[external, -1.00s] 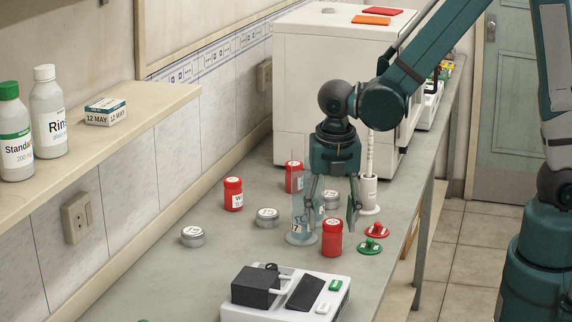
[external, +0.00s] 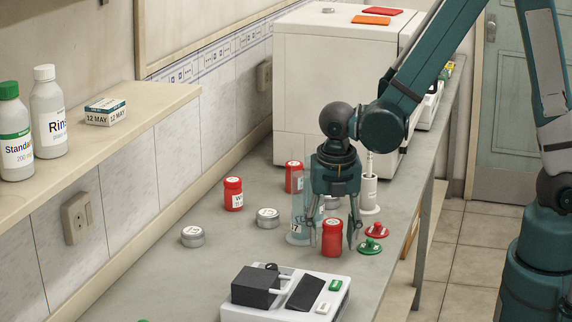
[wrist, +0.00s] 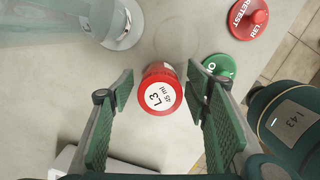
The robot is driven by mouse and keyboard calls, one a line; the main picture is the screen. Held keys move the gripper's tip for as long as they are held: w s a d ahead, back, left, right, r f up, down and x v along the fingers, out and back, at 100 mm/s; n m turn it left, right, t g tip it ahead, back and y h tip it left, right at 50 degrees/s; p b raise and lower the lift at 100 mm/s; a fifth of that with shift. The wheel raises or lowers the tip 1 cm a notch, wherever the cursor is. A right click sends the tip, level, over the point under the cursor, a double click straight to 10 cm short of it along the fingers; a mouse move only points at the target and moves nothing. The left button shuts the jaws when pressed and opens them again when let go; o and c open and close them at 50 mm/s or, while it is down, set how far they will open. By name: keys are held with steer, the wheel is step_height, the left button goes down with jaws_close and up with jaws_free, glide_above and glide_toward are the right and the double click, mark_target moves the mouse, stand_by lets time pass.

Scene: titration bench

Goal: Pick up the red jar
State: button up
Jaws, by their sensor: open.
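A red jar (external: 332,238) stands upright on the grey bench, close to its right-hand edge. In the wrist view the same jar (wrist: 160,92) shows a white lid label reading L3. My gripper (external: 333,238) is open and points down, with one finger to each side of this jar. In the wrist view the jar lies between the green finger pads, nearer their tips, with gaps on both sides. Two more red jars stand farther back, one at the left (external: 233,194) and one (external: 294,177) near the white cabinet.
A clear cylinder (external: 299,220) stands just left of my gripper. Green (external: 369,248) and red (external: 377,230) knobbed discs lie to the right. A white device (external: 318,290) with a black block is in front.

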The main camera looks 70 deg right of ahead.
stand_by(0.3)
steer(key=c, duration=1)
steer(key=shift+r, duration=0.1)
steer(key=shift+r+p, duration=0.8)
steer(key=shift+r, duration=4.15)
